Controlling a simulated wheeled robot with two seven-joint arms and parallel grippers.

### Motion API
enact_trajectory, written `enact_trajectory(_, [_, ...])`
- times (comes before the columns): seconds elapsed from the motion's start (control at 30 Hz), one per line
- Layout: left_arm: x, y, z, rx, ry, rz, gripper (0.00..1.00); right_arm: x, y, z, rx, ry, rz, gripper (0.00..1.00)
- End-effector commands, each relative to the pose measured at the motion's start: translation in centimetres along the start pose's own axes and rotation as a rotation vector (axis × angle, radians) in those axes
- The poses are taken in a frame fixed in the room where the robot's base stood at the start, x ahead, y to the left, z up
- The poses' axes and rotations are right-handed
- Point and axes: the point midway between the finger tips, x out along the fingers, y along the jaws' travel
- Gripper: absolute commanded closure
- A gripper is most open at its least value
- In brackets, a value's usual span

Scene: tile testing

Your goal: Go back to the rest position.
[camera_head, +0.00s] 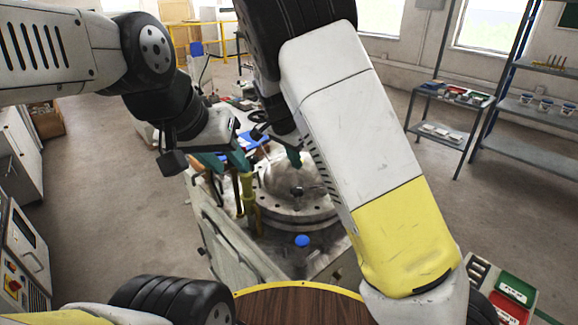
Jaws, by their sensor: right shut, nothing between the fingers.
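My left gripper (232,166) hangs from the white and black arm that comes in from the left. Its teal fingers are over the left part of the test machine, near a yellow post (246,186). The gap between its fingertips is not clear from this angle. My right gripper (291,156) is partly hidden behind the large white and yellow link of my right arm. It is shut, with nothing seen in it, above the round metal turntable (295,212) of the machine.
A blue button (302,241) sits on the machine's front. A round wooden table top (295,305) with a yellow rim is at the bottom. Metal shelving (530,112) with small pots stands at the right. A control cabinet (25,262) is at the left. Open floor lies on both sides.

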Motion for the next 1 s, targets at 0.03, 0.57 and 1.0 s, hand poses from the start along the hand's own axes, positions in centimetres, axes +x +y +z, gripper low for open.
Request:
enact_trajectory(0.03, [0.0,0.0,0.0,0.0,0.0,0.0,0.64,-0.3,0.2,-0.5,0.002,0.0,0.0,1.0])
enact_trajectory(0.57, [0.0,0.0,0.0,0.0,0.0,0.0,0.64,-8.4,13.3,-3.0,-0.181,-0.249,-0.263,1.0])
enact_trajectory(1.0, [0.0,0.0,0.0,0.0,0.0,0.0,0.64,-17.4,27.5,0.4,-0.525,-0.023,-0.518,1.0])
